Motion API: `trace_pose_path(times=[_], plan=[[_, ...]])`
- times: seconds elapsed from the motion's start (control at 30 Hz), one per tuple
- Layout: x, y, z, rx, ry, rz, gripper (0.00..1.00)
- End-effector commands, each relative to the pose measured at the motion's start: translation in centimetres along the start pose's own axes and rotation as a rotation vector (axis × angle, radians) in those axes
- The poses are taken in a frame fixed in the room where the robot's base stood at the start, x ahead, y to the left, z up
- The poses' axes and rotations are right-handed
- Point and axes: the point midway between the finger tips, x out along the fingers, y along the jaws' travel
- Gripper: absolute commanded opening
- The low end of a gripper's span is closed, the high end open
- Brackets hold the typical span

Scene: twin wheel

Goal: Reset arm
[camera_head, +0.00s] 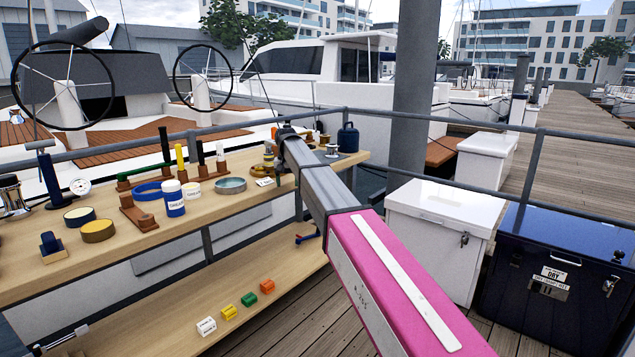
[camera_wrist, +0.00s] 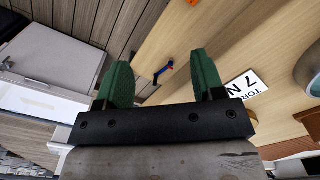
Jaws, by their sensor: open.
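My gripper (camera_wrist: 160,59) shows in the wrist view with two green fingers well apart and nothing between them. In the head view my pink and grey arm reaches from the bottom right to the workbench (camera_head: 262,203). The arm's far end is over the bench's right part, and the fingers cannot be made out there. In the wrist view a small blue and red item (camera_wrist: 163,71) shows beyond the gap between the fingers. A white label with black letters (camera_wrist: 246,84) lies right of the right finger.
Several coloured blocks (camera_head: 228,312) lie on the lower shelf. A white chest (camera_head: 445,235) and a dark blue chest (camera_head: 555,275) stand at right, by the railing.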

Motion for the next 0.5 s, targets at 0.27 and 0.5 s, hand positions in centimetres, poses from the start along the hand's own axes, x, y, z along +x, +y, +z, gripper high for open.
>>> trace_pose_path(times=[0.27, 0.5], plan=[[12.4, 10.3, 8.5, 0.019, -0.003, 0.001, 0.62], [20.7, 17.6, 16.8, 0.032, -0.001, 0.0, 0.62]])
